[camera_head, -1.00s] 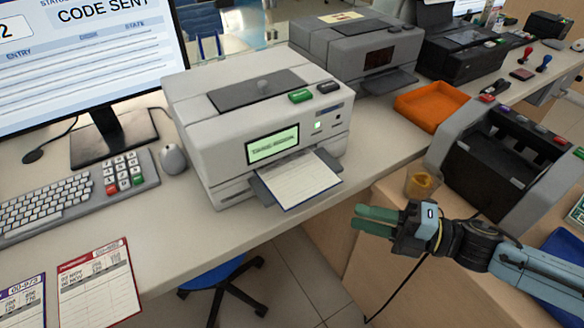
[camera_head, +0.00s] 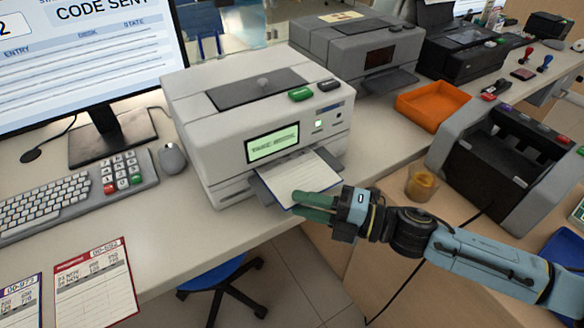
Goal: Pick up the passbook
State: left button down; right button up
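The passbook (camera_head: 301,172) is an open white booklet with a dark blue edge. It sticks out of the front slot of the pale grey passbook printer (camera_head: 230,155), whose small green screen shows text that seems to say to take the book. My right gripper (camera_head: 296,203) reaches in from the right with its two green fingers at the passbook's front edge. The fingers look slightly apart, one above the other, and cover the front right part of the booklet. Whether they touch it is unclear. My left gripper is not in view.
A monitor (camera_head: 70,40), keyboard (camera_head: 50,205), keypad (camera_head: 125,173) and mouse (camera_head: 172,158) are at left. A red-edged booklet (camera_head: 95,285) lies front left. An orange tray (camera_head: 432,105) and a dark counting machine (camera_head: 505,160) are at right. A blue stool (camera_head: 215,275) stands below the counter.

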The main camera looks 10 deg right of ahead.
jog(key=shift+x, duration=0.8)
grip_shut()
jog(key=shift+r, duration=0.2)
